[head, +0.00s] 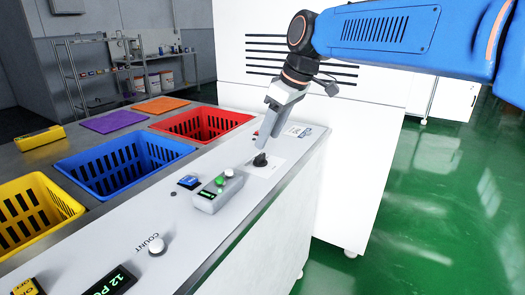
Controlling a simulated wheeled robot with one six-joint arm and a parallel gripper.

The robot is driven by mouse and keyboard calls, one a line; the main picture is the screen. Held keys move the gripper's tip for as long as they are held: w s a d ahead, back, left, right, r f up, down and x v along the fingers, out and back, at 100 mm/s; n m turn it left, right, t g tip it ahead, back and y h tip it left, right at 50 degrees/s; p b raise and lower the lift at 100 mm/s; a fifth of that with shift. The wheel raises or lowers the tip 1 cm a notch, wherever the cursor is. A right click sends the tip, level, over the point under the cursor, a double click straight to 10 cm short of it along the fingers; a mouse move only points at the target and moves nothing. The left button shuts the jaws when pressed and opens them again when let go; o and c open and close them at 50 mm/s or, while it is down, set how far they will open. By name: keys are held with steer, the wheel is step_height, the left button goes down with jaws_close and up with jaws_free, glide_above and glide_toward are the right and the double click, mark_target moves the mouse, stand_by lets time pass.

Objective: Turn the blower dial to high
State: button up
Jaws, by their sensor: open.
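A black dial (260,160) stands on a pale plate (270,167) near the far end of the white counter; I take it for the blower dial, but its markings are too small to read. My gripper (265,141) points down just above the dial, with its fingertips close to the dial's top. I cannot tell whether they touch it. The fingers are open, though they overlap from this angle. The dial's setting cannot be made out.
A grey box with a green button (220,181) and a blue item (189,182) sit left of the dial. Yellow (70,205), blue (100,187) and red (190,138) bins line the left side.

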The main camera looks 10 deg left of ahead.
mark_target(260, 155)
steer(key=shift+x, duration=3.15)
steer(key=shift+c, duration=0.7)
steer(key=c, duration=0.9)
